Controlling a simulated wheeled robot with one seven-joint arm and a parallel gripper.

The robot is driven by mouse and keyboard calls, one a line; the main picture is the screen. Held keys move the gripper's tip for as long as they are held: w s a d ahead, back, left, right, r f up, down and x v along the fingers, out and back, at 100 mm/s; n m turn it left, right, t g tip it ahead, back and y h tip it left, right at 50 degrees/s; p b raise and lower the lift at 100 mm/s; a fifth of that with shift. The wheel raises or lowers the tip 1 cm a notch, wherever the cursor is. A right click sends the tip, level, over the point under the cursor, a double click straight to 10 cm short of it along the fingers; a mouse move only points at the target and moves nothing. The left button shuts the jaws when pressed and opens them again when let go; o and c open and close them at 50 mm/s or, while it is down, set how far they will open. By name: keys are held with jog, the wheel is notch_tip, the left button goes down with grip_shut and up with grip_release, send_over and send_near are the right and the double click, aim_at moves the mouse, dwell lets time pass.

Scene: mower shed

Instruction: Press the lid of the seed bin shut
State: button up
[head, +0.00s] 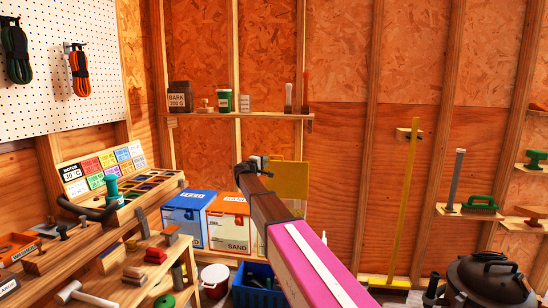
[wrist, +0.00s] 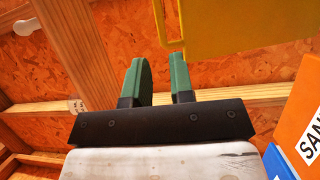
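A yellow panel (head: 290,180), which looks like the raised lid of the seed bin, stands nearly upright against the back wall. The bin's body is hidden behind my arm, and I cannot read its label. In the wrist view the yellow panel (wrist: 240,25) fills the upper right, with a thin yellow handle loop (wrist: 165,25) at its left edge. My gripper (wrist: 160,75) is open and empty, with a gap between its green fingers. Its right fingertip appears close to the handle loop; I cannot tell whether they touch. In the head view my gripper (head: 252,165) is left of the panel.
A closed blue bin (head: 186,222) and an orange bin marked SAND (head: 229,222) stand left of the yellow panel. A shelf (head: 240,115) with pots and brushes hangs above. A blue crate (head: 258,284) and a white bucket (head: 214,280) are on the floor. A workbench (head: 110,225) is at left.

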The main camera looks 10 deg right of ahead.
jog(key=x, duration=1)
jog(key=shift+d, duration=0.2)
grip_shut()
